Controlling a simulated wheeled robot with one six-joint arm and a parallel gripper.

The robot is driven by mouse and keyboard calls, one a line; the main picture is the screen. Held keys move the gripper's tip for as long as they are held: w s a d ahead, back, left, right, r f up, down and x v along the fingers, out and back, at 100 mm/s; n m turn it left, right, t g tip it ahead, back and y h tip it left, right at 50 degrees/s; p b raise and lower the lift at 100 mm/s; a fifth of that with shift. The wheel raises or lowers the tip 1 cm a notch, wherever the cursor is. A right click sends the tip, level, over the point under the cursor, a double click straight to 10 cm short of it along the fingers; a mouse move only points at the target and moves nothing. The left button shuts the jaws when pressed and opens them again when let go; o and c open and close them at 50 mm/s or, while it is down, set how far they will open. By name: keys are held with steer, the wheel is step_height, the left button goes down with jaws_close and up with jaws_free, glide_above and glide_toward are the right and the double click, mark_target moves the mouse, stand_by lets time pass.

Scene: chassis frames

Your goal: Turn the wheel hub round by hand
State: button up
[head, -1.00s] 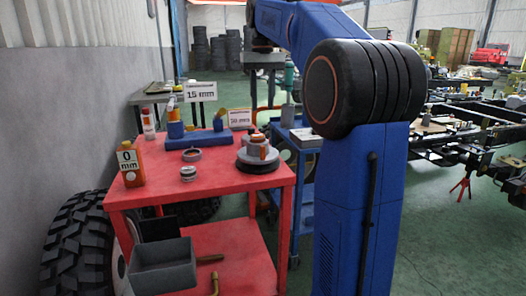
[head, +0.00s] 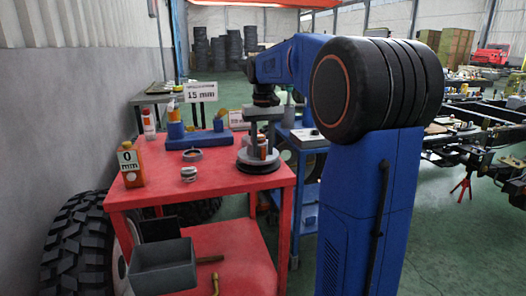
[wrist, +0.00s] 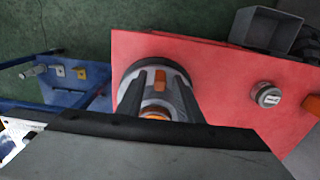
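The wheel hub (head: 250,164) is a round grey part with an orange block on it and a dark round base. It stands on the red cart (head: 221,181), near its right side. It also shows in the wrist view (wrist: 160,77), with the orange block facing up. My gripper (head: 262,138) points down right over the hub. Its two fingers are spread apart, one on each side of the hub's top, with orange visible between them. I cannot tell whether they touch it. Part of the hub is hidden by my gripper (wrist: 154,112) in the wrist view.
A blue fixture (head: 199,139) lies behind. A blue cart (head: 309,180) stands to the right.

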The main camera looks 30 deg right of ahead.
steer(key=shift+f, duration=0.65)
steer(key=shift+c, duration=0.6)
jaws_close()
